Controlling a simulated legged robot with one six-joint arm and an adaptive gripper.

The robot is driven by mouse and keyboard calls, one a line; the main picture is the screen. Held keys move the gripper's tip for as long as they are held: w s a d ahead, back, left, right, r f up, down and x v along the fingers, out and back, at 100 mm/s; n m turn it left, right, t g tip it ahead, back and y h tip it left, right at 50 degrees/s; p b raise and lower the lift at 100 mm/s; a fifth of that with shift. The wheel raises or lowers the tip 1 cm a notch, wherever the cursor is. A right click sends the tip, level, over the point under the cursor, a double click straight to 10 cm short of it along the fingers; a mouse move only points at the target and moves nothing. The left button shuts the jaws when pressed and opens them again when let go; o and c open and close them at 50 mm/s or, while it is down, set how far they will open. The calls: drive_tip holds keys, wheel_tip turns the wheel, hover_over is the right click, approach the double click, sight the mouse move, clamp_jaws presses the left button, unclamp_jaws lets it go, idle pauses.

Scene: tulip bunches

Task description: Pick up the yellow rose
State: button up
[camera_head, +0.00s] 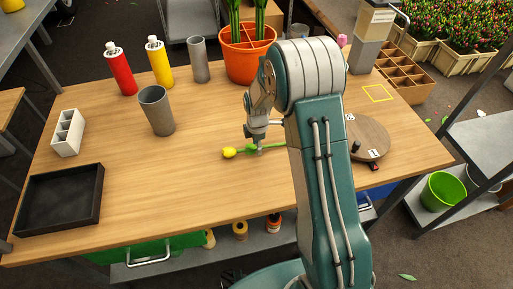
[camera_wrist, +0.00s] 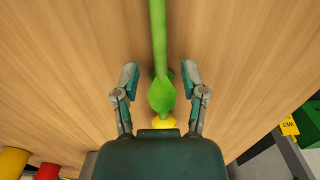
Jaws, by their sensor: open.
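The yellow rose lies on the wooden table (camera_head: 110,175), its yellow head (camera_head: 229,152) to the left and its green stem (camera_head: 271,147) running right, partly behind my arm. In the wrist view the stem (camera_wrist: 158,35) runs up the picture, with a green leaf (camera_wrist: 162,95) and part of the yellow head (camera_wrist: 164,123) below it. My gripper (camera_head: 258,148) is over the flower close to the table. In the wrist view my gripper (camera_wrist: 160,78) is open, with one finger on each side of the stem and leaf, apart from them.
A grey cup (camera_head: 157,110), red bottle (camera_head: 120,70), yellow bottle (camera_head: 159,63) and orange pot (camera_head: 245,55) stand at the back. A black tray (camera_head: 95,185) lies front left. A round wooden board (camera_head: 371,137) is right of my arm. The table left of the flower is clear.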

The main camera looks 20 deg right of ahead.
drive_tip(key=shift+d+f, duration=0.3)
drive_tip(key=shift+d, duration=0.45)
drive_tip(key=shift+a, duration=0.25)
drive_tip(key=c, duration=0.7)
drive_tip(key=shift+a, duration=0.4)
clamp_jaws()
drive_tip(key=shift+d+r, duration=0.15)
drive_tip(key=shift+d, duration=0.25)
drive_tip(key=shift+r, duration=0.35)
wheel_tip(320, 180, up, 2)
drive_tip(key=shift+r, duration=0.25)
drive_tip(key=s+d+r, duration=0.2)
drive_tip(key=s+r, duration=0.2)
drive_tip(key=s, duration=0.2)
drive_tip(key=s+d+r, duration=0.2)
drive_tip(key=s+r, duration=0.3)
drive_tip(key=s, duration=0.2)
drive_tip(key=shift+d+r, duration=0.3)
drive_tip(key=shift+d, duration=0.1)
